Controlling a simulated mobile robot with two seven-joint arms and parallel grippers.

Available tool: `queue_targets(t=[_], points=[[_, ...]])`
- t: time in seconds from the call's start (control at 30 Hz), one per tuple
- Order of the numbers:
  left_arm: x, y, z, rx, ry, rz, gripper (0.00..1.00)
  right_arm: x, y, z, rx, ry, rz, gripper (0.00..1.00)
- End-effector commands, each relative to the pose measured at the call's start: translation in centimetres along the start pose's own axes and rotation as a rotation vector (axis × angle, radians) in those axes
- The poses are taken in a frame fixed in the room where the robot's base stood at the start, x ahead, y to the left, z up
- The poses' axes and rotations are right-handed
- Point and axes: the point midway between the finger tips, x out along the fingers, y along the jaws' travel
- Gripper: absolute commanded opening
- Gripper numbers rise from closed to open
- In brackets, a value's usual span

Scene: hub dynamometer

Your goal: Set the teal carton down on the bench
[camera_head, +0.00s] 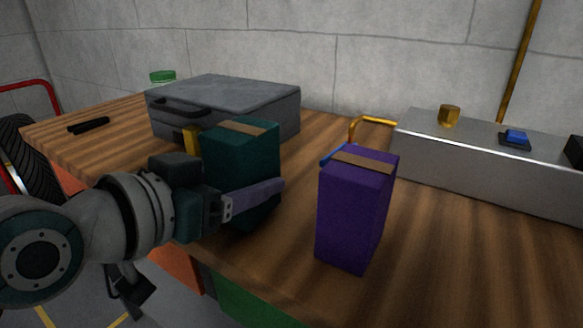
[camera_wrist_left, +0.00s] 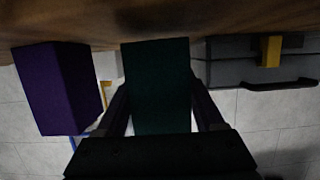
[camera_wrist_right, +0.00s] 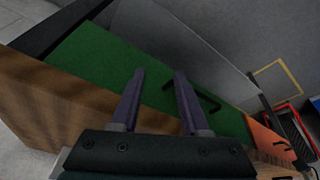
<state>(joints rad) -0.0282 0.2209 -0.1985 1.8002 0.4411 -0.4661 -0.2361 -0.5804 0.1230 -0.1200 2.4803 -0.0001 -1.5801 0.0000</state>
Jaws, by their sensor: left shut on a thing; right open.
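The teal carton (camera_head: 240,155), with a brown tape strip on top, is upright in my left gripper (camera_head: 250,185). The gripper is shut on its sides; one finger crosses the carton's near face. The carton also fills the middle of the left wrist view (camera_wrist_left: 158,85), between both fingers. Its lower end is close to the wooden bench (camera_head: 440,260), near the front edge; I cannot tell whether it touches. My right gripper (camera_wrist_right: 158,78) is open and empty in the right wrist view, in front of the bench's green front panel (camera_wrist_right: 115,65).
A purple carton (camera_head: 352,215) stands on the bench just right of the teal one. A grey case (camera_head: 235,100) lies behind. Bare wood lies right of the purple carton.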

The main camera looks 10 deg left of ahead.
Motion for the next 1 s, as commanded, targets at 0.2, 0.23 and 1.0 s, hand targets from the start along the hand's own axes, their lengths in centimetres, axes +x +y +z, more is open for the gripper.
queue_targets(t=[0.2, 0.23, 1.0], points=[[0.34, -0.01, 1.07, 0.0, 0.003, 0.0, 0.05, 0.46, -0.03, 0.13, 0.001, 0.0, 0.0, 0.45], [0.33, -0.01, 1.04, 0.0, 0.003, 0.0, 0.05, 0.45, -0.03, 0.12, 0.001, 0.0, 0.0, 0.45], [0.28, -0.01, 0.89, 0.0, 0.001, 0.0, 1.0, 0.31, -0.13, 0.05, 0.005, 0.001, -0.003, 0.45]])
